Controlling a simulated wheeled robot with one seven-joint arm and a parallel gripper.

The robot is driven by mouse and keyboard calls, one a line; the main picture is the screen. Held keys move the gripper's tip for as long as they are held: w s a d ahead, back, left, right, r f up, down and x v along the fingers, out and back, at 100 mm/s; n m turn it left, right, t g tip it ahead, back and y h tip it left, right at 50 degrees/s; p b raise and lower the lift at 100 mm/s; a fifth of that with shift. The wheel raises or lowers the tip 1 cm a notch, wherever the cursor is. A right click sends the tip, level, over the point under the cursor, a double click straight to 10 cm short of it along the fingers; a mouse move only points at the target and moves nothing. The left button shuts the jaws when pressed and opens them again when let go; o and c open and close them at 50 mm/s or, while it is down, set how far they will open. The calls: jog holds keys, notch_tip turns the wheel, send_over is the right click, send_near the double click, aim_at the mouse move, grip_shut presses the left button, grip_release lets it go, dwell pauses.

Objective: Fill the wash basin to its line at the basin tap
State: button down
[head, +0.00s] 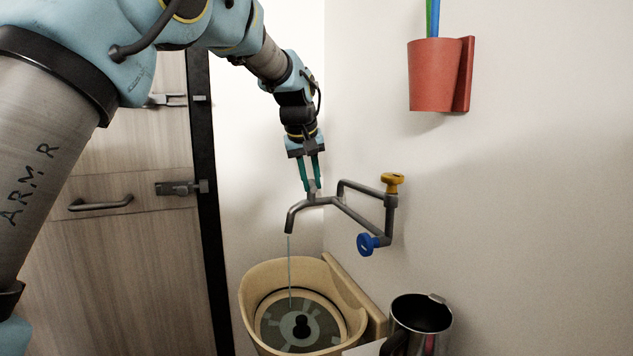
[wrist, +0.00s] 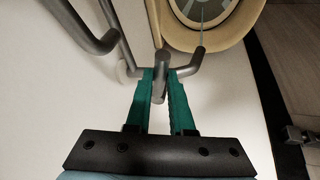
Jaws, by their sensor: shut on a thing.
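The beige wash basin (head: 252,293) is mounted low on the wall; it also shows at the top of the wrist view (wrist: 230,42). A dark ring runs around its inner wall, above grey-green water (head: 325,332), and a black knob (head: 301,326) stands in the middle. The grey basin tap (head: 349,211) reaches out over it, and a thin stream (head: 290,265) falls from its spout into the basin. My gripper (head: 311,186) is above the tap, its teal fingers shut on the tap's small grey lever (wrist: 160,86).
A metal mug (head: 421,316) stands right of the basin. A red cup holder (head: 433,75) hangs high on the wall. A wooden door (head: 130,260) with handles is at the left.

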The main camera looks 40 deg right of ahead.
jog(key=shift+w+a+r+m+g+h+p, duration=0.1)
jog(key=shift+w+a+m+g+p, duration=0.35)
jog(key=shift+m, duration=0.6)
jog(key=shift+w+a+f+m+g+h+p, duration=0.15)
jog(key=shift+w+m+g, duration=0.35)
jog(key=shift+m, duration=0.5)
jog(key=shift+w+a+r+m+g+h+p, duration=0.15)
jog(key=shift+w+a+m+g+p, duration=0.3)
jog(key=shift+m, duration=0.6)
jog(key=shift+w, duration=0.15)
jog(key=c, duration=0.8)
grip_release()
jog(key=b+v, duration=0.2)
jog(key=v, duration=0.8)
jog(key=shift+r, duration=0.35)
